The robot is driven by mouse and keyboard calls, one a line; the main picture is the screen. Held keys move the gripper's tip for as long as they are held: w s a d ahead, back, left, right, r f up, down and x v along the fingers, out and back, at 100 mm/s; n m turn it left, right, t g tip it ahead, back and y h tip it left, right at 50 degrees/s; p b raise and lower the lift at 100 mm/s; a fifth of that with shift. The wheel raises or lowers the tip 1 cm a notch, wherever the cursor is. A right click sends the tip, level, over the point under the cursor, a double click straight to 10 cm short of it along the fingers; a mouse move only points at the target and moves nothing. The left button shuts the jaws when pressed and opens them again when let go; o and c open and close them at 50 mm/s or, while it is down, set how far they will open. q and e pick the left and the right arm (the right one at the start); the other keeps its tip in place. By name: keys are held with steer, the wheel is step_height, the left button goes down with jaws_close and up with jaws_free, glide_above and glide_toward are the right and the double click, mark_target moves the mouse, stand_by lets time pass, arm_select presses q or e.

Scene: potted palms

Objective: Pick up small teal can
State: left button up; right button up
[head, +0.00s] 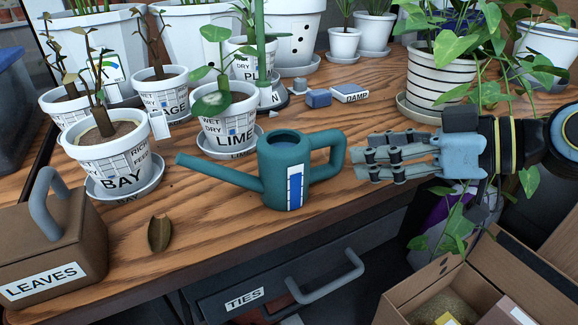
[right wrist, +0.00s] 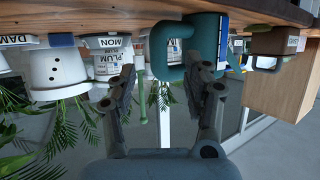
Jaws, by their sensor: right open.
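The small teal can (head: 270,178) is a watering can standing upright near the front edge of the wooden bench. Its spout points left and its loop handle (head: 340,158) faces right, and a blue-and-white gauge strip is on its front. My right gripper (head: 367,158) is open and empty, just right of the handle, with a small gap between them. In the upside-down right wrist view, the can (right wrist: 203,38) lies ahead of my open right gripper (right wrist: 160,70), with its handle roughly in front of the finger gap. My left gripper is not in view.
Pots labelled BAY (head: 110,160) and LIME (head: 228,115) stand left of and behind the can. A box labelled LEAVES (head: 55,235) is at front left, near a dry leaf (head: 160,234). A TIES drawer (head: 270,290) and a cardboard box (head: 410,285) are below.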

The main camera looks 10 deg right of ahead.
steer(key=x, duration=0.4)
steer(key=shift+w+a+f+b, duration=0.2)
steer(key=shift+b, duration=0.2)
steer(key=c, duration=0.9)
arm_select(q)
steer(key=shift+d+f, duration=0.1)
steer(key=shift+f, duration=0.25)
arm_select(e)
steer(key=shift+r, duration=0.1)
jaws_close()
